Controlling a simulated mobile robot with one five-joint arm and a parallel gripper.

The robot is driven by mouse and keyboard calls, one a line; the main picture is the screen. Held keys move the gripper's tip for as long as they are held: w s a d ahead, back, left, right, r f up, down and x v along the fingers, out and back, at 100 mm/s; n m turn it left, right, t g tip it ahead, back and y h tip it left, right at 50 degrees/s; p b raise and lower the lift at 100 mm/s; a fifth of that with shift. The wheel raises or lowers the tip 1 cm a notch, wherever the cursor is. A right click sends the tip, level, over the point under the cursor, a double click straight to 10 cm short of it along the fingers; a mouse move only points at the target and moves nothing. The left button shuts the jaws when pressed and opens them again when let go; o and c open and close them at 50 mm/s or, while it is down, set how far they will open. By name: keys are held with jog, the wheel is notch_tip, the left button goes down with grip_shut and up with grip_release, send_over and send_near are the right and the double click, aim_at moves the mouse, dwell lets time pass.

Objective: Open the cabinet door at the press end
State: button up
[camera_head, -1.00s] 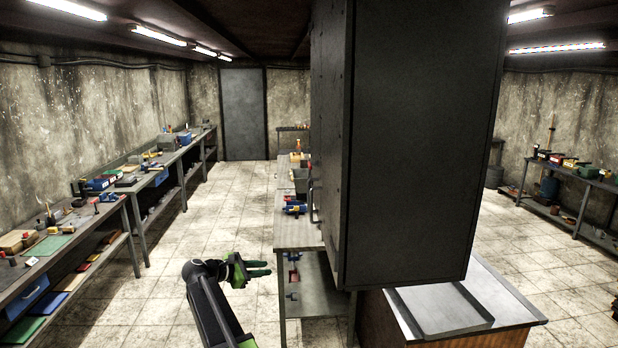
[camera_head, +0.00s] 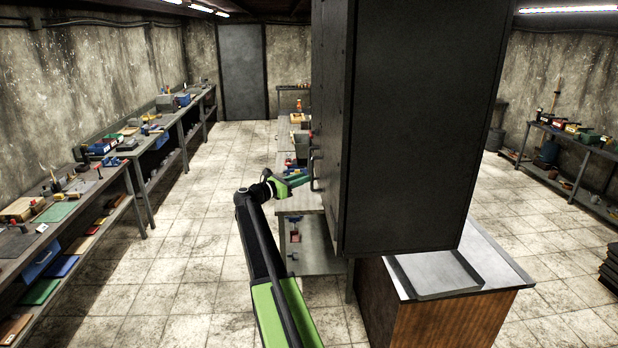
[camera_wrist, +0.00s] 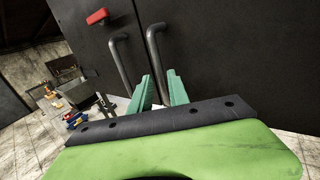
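The dark grey cabinet (camera_head: 410,130) fills the centre right of the head view. Its door face is edge-on there and shows close up in the wrist view (camera_wrist: 225,50). Two bent bar handles stand side by side on the doors: a left handle (camera_wrist: 122,62) and a right handle (camera_wrist: 154,52). My gripper (camera_head: 300,180) is at the door face, at handle height. In the wrist view its green fingers (camera_wrist: 162,88) are a little apart, with the lower part of the right handle between them. Contact with the bar is not clear. The doors look shut.
A red block-shaped part (camera_wrist: 97,16) sits on the door, upper left. A workbench (camera_head: 307,200) stands beyond the cabinet, below my gripper. A low wooden unit with a metal tray (camera_head: 440,278) stands under the cabinet. The tiled floor (camera_head: 190,240) at left is clear.

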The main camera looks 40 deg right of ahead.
aim_at(312, 187)
jog(key=d, duration=0.5)
jog(key=shift+s+d, duration=0.15)
jog(key=shift+s, duration=0.1)
grip_shut()
dwell(1.0)
